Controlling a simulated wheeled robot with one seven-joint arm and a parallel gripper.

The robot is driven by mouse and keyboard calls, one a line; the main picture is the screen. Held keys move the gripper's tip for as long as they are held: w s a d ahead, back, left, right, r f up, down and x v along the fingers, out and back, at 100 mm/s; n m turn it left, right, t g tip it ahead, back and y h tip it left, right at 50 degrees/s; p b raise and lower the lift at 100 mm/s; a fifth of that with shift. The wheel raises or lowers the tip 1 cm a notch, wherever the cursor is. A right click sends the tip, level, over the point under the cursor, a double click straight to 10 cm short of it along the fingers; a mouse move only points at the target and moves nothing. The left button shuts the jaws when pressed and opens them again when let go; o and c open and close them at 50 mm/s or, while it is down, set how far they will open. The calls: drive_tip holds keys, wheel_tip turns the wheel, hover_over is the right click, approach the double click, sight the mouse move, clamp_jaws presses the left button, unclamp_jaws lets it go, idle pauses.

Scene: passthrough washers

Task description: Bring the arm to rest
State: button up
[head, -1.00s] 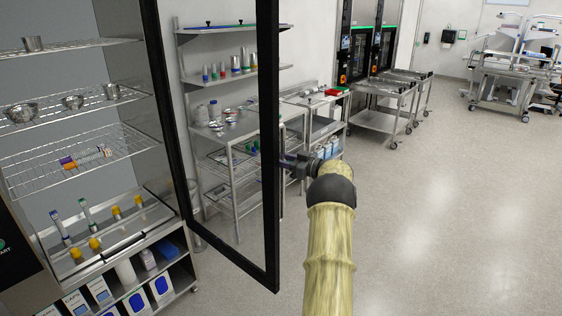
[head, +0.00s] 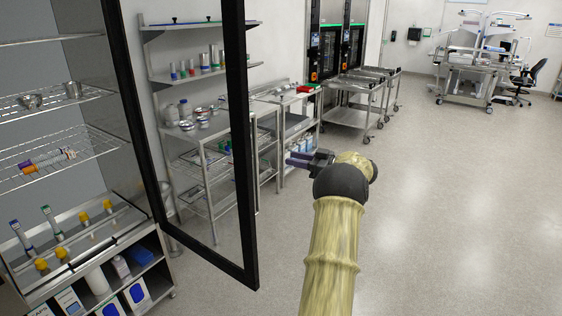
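My arm (head: 334,245), in a yellowish sleeve with a dark joint, reaches up from the bottom of the head view. It bends at the dark joint, and my gripper (head: 292,159) points left. Its two purplish-grey fingers show with a small gap between them and nothing visible in it. The gripper is clear to the right of the open glass door's black frame (head: 240,150).
The glass door stands open from a steel cabinet with wire shelves (head: 75,158), holding bowls and bottles. Behind it are a steel rack (head: 205,165) and a wheeled cart (head: 350,117). The floor (head: 450,220) to the right is clear.

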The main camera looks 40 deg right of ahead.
drive_tip(key=shift+v, duration=1.25)
